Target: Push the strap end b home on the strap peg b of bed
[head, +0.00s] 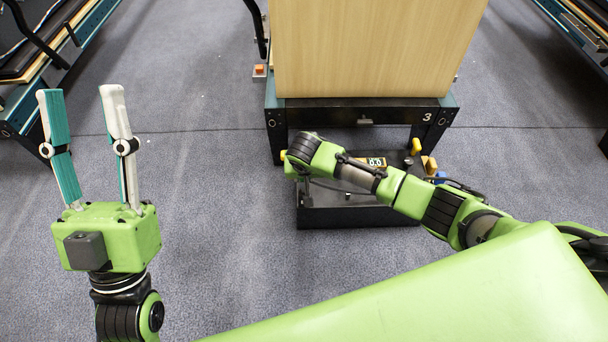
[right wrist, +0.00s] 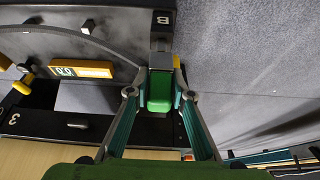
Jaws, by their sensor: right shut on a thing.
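My left gripper (head: 81,92) is open and empty, pointing up the picture over bare floor at the left. My right arm reaches across to a black tray-like unit; its gripper is hidden in the head view. In the right wrist view my right gripper (right wrist: 160,88) is shut on a small green block (right wrist: 159,92), which I take as strap end b. A dark piece (right wrist: 160,61) lies just beyond it, by the plate marked B (right wrist: 163,19). A thin grey strap (right wrist: 105,46) curves toward it. The strap peg b is hidden; I cannot tell how far the end sits on it.
The bed's black end frame (head: 365,111), marked 3, stands behind the black unit (head: 345,217). A wooden panel (head: 375,50) rises above it. A yellow-framed display (head: 371,162) and yellow knob (head: 416,146) are near my right arm.

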